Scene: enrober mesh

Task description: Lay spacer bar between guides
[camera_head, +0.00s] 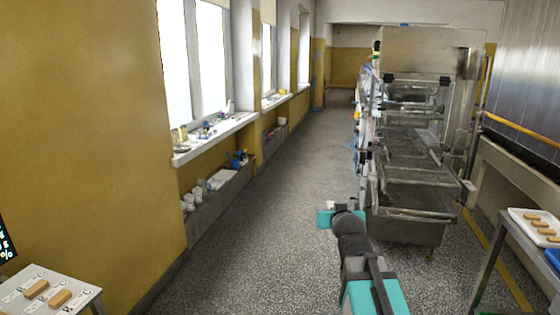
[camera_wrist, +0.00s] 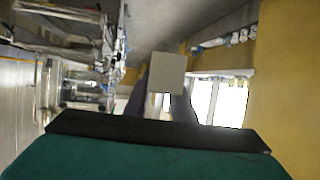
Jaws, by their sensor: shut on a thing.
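My gripper (camera_wrist: 163,104) shows in the wrist view as two dark fingers, shut on a pale grey block-like piece (camera_wrist: 166,72), seen nearly end-on. This piece seems to be the spacer bar; its full length is hidden. In the head view my arm reaches forward over the floor, and the fingers are mostly hidden behind the wrist. The metal enrober machine (camera_head: 415,185) stands ahead, just right of my arm, with mesh-like shelves and clear covers. It also shows at the left of the wrist view (camera_wrist: 80,85). I cannot make out the guides.
A table (camera_head: 85,292) at lower left holds tan bars on lettered marks, beside a dark screen (camera_head: 6,242). At right, a white tray (camera_head: 516,214) of tan bars stands on a table, near a blue tray (camera_head: 553,258). Cluttered windowsills (camera_head: 215,140) line the left wall. The aisle floor is clear.

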